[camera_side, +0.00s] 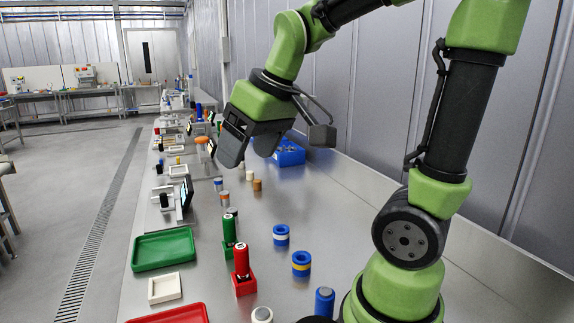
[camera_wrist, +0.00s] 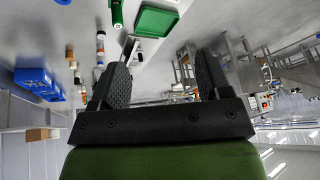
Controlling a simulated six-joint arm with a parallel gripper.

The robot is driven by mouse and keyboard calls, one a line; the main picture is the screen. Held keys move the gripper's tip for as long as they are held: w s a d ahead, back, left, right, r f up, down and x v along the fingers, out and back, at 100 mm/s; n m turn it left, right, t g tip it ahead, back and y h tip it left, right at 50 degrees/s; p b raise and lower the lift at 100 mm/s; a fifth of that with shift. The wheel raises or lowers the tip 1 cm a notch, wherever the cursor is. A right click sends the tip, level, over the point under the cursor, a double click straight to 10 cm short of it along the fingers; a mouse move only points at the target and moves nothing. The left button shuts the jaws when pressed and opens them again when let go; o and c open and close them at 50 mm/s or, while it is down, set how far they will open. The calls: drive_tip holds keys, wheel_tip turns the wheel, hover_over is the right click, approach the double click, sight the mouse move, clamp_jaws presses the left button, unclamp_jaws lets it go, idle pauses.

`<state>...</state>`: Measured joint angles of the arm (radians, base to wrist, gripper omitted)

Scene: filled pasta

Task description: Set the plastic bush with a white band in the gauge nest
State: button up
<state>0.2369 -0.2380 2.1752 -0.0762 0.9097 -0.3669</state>
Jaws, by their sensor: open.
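A blue plastic bush with a white band (camera_side: 281,235) stands upright on the grey bench in the side view, right of the green cylinder. My gripper (camera_side: 247,155) is open and empty, high above the bench and farther back than the bush. Its two dark jaws also show in the wrist view (camera_wrist: 160,78) with nothing between them. A small gauge stand with a dark screen (camera_side: 186,192) is on the bench's left side; I cannot tell for certain whether its seat is the gauge nest. I cannot make out the bush in the wrist view.
A similar blue bush with a yellow band (camera_side: 301,264) stands nearer. Upright green (camera_side: 229,230) and red (camera_side: 241,262) cylinders stand in holders. A green tray (camera_side: 163,249), a white square tray (camera_side: 164,288) and a blue bin (camera_side: 290,153) are around.

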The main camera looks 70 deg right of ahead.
drive_tip(key=s+a+m+t+y, duration=0.1)
drive_tip(key=s+a+t, duration=0.1)
drive_tip(key=s+a, duration=0.4)
drive_tip(key=shift+s+r+y, duration=0.3)
drive_tip(key=shift+s+y, duration=0.1)
drive_tip(key=shift+s, duration=0.55)
drive_tip(key=shift+o, duration=0.4)
drive_tip(key=shift+s+a+f+m, duration=0.1)
drive_tip(key=shift+s+a+m, duration=0.05)
drive_tip(key=shift+s+m, duration=0.2)
